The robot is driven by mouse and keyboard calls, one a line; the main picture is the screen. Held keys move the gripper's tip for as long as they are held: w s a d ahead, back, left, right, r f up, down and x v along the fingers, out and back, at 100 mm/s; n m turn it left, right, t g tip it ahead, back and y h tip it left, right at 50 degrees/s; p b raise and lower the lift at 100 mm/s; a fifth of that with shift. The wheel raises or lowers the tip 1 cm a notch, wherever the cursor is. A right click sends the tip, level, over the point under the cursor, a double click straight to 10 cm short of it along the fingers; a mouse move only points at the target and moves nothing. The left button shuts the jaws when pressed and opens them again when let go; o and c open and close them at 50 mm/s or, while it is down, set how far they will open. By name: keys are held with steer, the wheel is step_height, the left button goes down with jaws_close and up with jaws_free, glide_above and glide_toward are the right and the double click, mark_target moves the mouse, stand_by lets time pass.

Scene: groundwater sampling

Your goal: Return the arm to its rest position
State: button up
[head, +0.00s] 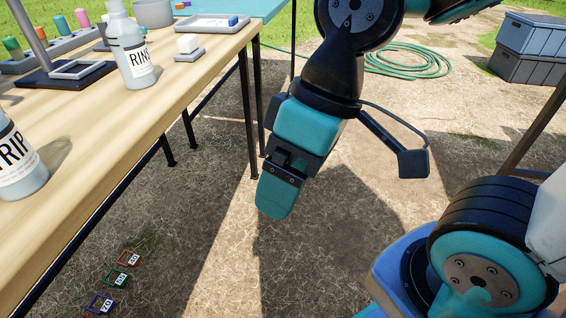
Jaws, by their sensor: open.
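My gripper (275,197) hangs over the ground to the right of the wooden table (105,105), pointing down and slightly left. It is open and nothing shows between its teal fingers, which overlap from this angle. My arm comes down from the top of the view, and its joints are bent. The gripper is apart from the table and from everything on it.
Grey crates (540,50) stand back right near a green hose (410,60). Small coloured frames (115,280) lie on the ground. Open ground surrounds the gripper.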

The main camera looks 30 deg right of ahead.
step_height(320, 180, up, 35)
steer(key=p, duration=3.5)
